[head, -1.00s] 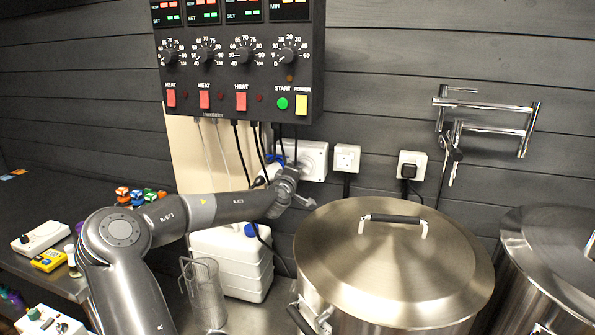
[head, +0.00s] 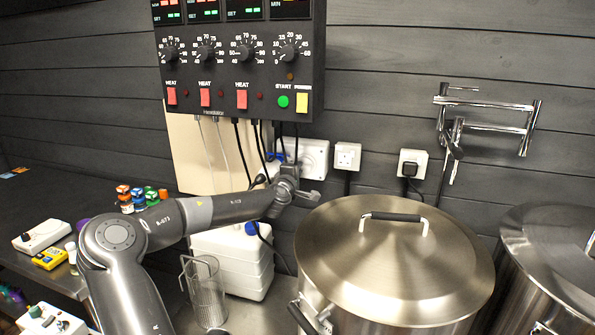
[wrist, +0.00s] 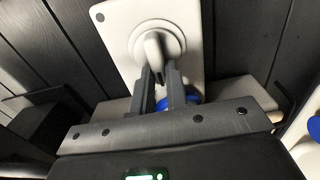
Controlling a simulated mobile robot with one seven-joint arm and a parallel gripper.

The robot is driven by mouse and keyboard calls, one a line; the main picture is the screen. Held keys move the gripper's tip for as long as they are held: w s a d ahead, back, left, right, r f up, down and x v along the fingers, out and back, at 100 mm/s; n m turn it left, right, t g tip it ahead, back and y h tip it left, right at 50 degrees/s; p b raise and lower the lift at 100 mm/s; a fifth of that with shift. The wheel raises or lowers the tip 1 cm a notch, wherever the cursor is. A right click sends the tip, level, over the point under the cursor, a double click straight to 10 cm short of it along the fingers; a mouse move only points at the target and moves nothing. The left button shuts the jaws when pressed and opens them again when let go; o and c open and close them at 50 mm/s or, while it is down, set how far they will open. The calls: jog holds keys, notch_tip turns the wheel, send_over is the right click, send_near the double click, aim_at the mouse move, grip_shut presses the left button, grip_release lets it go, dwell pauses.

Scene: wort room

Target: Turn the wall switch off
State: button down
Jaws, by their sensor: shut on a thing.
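The wall switch is a white plate (wrist: 119,43) with a round boss and a grey rotary handle (wrist: 154,46) in the wrist view. In the head view the switch (head: 318,157) sits on the dark wall just below the control panel, its left part hidden behind my arm's end. My gripper (wrist: 161,74) is at the switch, its two dark fingers shut on the handle's lower end. In the head view my gripper (head: 293,172) is in front of the switch's lower left, and its fingertips are hard to make out.
The control panel (head: 240,70) hangs above, with several cables dropping behind my arm. A large lidded kettle (head: 390,265) stands at the lower right. A white jerrycan (head: 232,270) and a metal mesh jug (head: 207,290) stand below my arm. Two sockets (head: 347,157) are to the right.

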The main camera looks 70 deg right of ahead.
jog(key=shift+f, duration=0.1)
jog(key=c, duration=1.4)
grip_release()
jog(key=shift+c, duration=0.2)
jog(key=shift+a, duration=0.1)
jog(key=a, duration=1)
jog(key=shift+a, duration=0.3)
jog(key=shift+w, duration=0.1)
